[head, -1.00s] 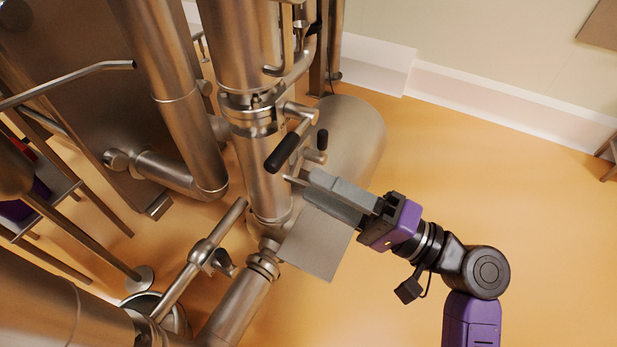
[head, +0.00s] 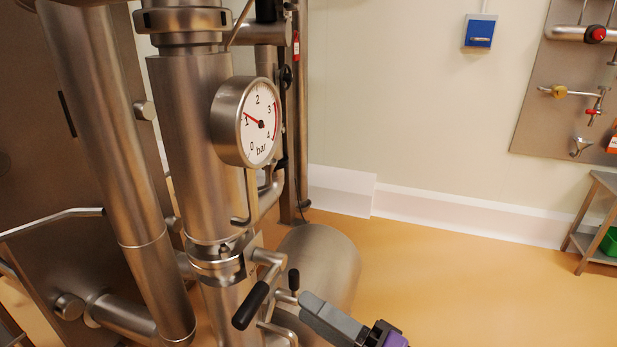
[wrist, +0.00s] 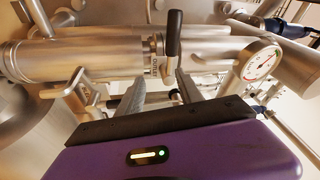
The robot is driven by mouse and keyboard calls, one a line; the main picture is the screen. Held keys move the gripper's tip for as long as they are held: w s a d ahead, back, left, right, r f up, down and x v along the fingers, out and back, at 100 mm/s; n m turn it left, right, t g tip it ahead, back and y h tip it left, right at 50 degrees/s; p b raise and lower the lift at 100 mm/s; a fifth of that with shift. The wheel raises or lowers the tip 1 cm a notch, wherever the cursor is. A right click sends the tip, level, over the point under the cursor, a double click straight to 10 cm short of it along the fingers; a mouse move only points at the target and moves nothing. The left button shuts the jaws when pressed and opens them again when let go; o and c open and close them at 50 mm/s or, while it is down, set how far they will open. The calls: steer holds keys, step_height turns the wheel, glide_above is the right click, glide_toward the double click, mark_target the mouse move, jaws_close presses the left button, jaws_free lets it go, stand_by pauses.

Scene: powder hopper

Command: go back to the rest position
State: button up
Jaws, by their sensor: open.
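My gripper (head: 304,303) is open and empty, at the bottom of the head view. Its grey fingers reach up-left toward the valve with a black-gripped lever (head: 250,306). The fingertips lie just right of that lever in the picture; I cannot tell how far apart they are in depth. In the wrist view my gripper (wrist: 160,92) shows its two fingers spread, with the black lever (wrist: 173,32) beyond them on a steel pipe. Most of my arm is below the head view.
A pressure gauge (head: 247,122) sits on the steel column (head: 196,150) above the valve. A horizontal steel cylinder (head: 322,262) stands behind my fingers. A blue wall box (head: 480,33) and a shelf with a green bin (head: 609,242) are to the right. Open floor (head: 450,285) lies between.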

steer(key=s+d+f+m+t+h, duration=0.1)
steer(key=s+d+f+t+h, duration=0.2)
steer(key=d+f+h, duration=0.3)
steer(key=s+d+f+m+t+h, duration=0.1)
steer(key=s+d+f+t+h, duration=0.2)
steer(key=d+f+h, duration=0.35)
steer(key=s+d+r+n+g+h, duration=0.1)
steer(key=s+d+n+h, duration=0.15)
steer(key=s, duration=1.05)
steer(key=s+d+n+g+h, duration=0.15)
steer(key=s+d+n, duration=0.25)
steer(key=s, duration=0.9)
step_height(320, 180, up, 25)
steer(key=p, duration=2.5)
steer(key=shift+s, duration=0.25)
